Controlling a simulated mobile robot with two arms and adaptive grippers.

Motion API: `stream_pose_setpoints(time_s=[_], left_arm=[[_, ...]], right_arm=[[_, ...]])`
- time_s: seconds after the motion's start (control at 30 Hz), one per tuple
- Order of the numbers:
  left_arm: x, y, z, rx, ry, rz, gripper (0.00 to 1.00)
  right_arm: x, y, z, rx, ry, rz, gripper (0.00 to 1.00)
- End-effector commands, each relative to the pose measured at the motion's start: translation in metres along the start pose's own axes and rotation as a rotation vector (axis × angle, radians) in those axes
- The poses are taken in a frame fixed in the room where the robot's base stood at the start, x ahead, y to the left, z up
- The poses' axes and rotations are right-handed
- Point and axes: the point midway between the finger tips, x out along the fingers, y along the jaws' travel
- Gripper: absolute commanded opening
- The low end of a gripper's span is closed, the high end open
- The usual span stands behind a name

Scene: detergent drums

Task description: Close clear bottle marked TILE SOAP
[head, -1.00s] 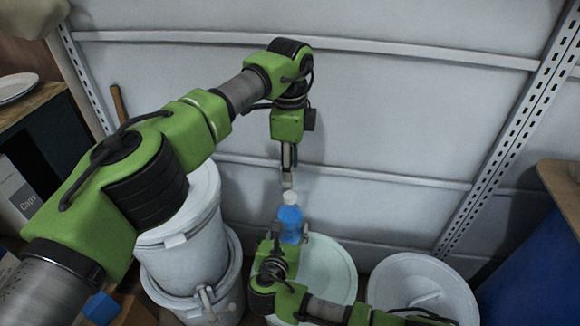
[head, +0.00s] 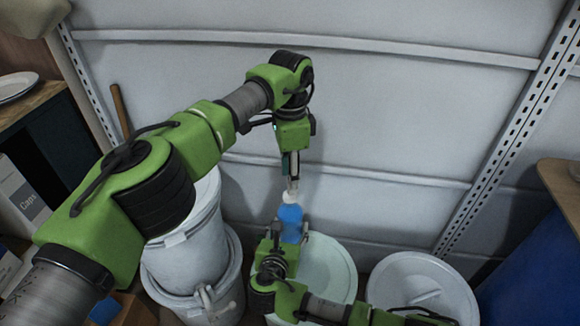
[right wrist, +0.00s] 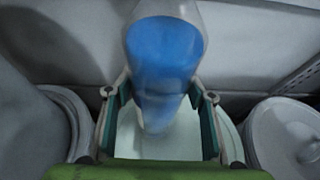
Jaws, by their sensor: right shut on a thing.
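The clear bottle (head: 290,222) with blue liquid stands upright above a drum lid; no marking is legible. Its body also fills the upper middle of the right wrist view (right wrist: 165,50), where its top is out of frame. My right gripper (head: 290,239) is shut on the bottle, a finger on each side. My left gripper (head: 293,186) points down right at the whitish top of the bottle, touching or nearly so. Its fingers show narrow and edge-on, so I cannot tell whether they hold a cap.
A pale drum lid (head: 335,272) lies beneath the bottle. Another lidded white drum (head: 425,285) stands to its right, and stacked white buckets (head: 185,262) stand left. A panelled wall (head: 400,120) closes off the back. A blue barrel (head: 535,265) is at far right.

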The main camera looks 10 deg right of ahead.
Motion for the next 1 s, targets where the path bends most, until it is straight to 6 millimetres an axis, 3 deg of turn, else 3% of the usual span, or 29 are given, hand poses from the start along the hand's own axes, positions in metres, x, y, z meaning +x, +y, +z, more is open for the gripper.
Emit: stream_pose_setpoints(time_s=[0.3, 0.73, 0.9, 1.0], left_arm=[[0.046, 0.001, 0.0, 0.001, -0.001, 0.002, 0.37], [0.055, 0.0, 0.0, 0.001, 0.0, 0.0, 0.37], [0.055, 0.0, 0.0, 0.001, 0.0, 0.0, 0.0], [0.055, 0.0, 0.0, 0.001, 0.0, 0.0, 0.0]], right_arm=[[0.0, 0.0, 0.0, -0.001, 0.001, -0.001, 0.0], [0.0, 0.0, 0.0, -0.001, 0.001, -0.001, 0.0], [0.0, 0.0, 0.0, -0.001, 0.001, -0.001, 0.0], [0.0, 0.0, 0.0, -0.001, 0.001, -0.001, 0.0]])
